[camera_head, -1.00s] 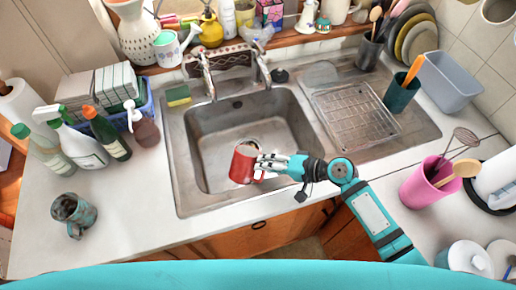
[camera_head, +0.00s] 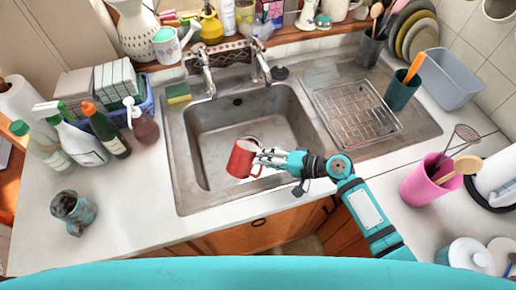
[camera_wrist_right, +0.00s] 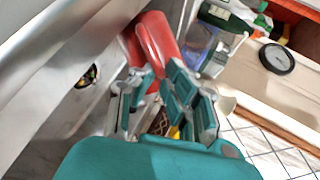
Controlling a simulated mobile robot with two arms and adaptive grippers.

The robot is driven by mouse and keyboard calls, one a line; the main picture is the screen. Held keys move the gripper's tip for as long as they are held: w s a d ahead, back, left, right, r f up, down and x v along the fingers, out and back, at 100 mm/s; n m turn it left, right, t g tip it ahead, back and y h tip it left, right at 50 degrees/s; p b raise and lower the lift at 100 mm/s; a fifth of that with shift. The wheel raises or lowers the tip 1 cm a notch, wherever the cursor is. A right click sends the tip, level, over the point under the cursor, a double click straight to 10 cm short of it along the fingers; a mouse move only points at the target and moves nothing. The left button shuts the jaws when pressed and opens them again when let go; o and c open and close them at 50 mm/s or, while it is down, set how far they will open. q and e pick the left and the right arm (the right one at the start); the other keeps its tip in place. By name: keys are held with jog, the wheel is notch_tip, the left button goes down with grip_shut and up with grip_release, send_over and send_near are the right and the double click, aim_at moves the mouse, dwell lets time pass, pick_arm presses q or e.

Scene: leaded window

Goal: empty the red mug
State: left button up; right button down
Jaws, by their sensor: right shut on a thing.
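The red mug (camera_head: 239,160) is over the sink basin (camera_head: 215,130), near its front edge, and leans a little. My right gripper (camera_head: 262,159) is shut on the mug at its right, handle side. I cannot tell what is inside the mug. My left gripper is not in view.
A faucet (camera_head: 205,75) stands behind the basin. A wire rack (camera_head: 355,110) lies on the drainboard at right. Spray bottles (camera_head: 80,140) and a mottled mug (camera_head: 73,208) stand on the left counter. A pink utensil holder (camera_head: 425,183) stands at right.

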jog(key=shift+w+r+m+y, duration=0.4)
jog(key=shift+r+m, duration=0.1)
jog(key=shift+r, duration=0.1)
dwell(0.3)
jog(key=shift+w+r, duration=0.15)
jog(key=shift+r, duration=0.05)
jog(key=shift+w, duration=0.1)
jog(key=shift+w+r+m+t+y+b, duration=0.25)
jog(key=shift+w+m+b, duration=0.2)
jog(key=shift+b, duration=0.25)
jog(key=shift+w+m+y+b, duration=0.35)
jog(key=shift+w+m+b, duration=0.25)
jog(key=shift+b, duration=0.25)
jog(key=shift+w+r, duration=0.1)
jog(key=shift+w+b, duration=0.1)
jog(key=shift+b, duration=0.2)
jog(key=shift+w+f+b, duration=0.15)
jog(key=shift+f+b, duration=0.15)
jog(key=shift+b, duration=0.15)
